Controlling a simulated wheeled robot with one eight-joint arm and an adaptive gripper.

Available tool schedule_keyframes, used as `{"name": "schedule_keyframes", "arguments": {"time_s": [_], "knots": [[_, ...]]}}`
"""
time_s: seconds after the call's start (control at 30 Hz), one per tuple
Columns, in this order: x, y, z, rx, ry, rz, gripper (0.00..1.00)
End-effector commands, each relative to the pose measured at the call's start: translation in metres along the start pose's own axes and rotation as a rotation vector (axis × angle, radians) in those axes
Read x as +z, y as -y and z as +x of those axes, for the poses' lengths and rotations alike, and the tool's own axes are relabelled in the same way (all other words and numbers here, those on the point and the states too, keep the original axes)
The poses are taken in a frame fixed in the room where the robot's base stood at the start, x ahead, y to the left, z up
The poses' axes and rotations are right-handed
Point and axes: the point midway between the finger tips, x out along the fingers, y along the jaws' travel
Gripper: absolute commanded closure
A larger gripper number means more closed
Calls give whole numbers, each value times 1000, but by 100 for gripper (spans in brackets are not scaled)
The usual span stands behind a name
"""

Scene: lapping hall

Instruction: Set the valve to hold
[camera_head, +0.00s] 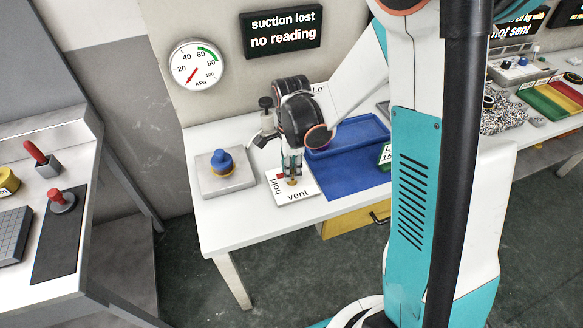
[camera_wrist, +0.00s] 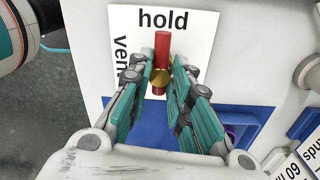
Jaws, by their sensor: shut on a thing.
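The valve is a red lever (camera_wrist: 162,45) on a brass hub (camera_wrist: 160,77), mounted on a white plate (camera_wrist: 205,40) marked "hold" and "vent". In the wrist view the lever's long red end points toward the word "hold". My gripper (camera_wrist: 161,70) is shut on the valve lever, with one finger on each side near the hub. In the head view my gripper (camera_head: 292,168) points down over the plate (camera_head: 301,198), and its fingers hide most of the lever.
A blue button (camera_head: 221,161) on a grey base stands left of the plate, a blue tray (camera_head: 345,183) right of it. A wall gauge (camera_head: 195,65) has its needle low. A black display (camera_head: 283,31) reads "suction lost, no reading". A bench with red-handled items stands at left.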

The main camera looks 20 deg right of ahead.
Motion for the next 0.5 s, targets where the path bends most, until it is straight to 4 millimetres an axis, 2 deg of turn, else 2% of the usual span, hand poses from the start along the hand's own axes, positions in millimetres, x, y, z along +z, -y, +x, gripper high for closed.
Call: {"name": "schedule_keyframes", "arguments": {"time_s": [0.37,0.4,0.47,0.5], "knots": [[1,1,0,-1,3,5,100],[1,1,0,-1,3,5,77],[1,1,0,-1,3,4,63],[1,1,0,-1,2,4,60]]}}
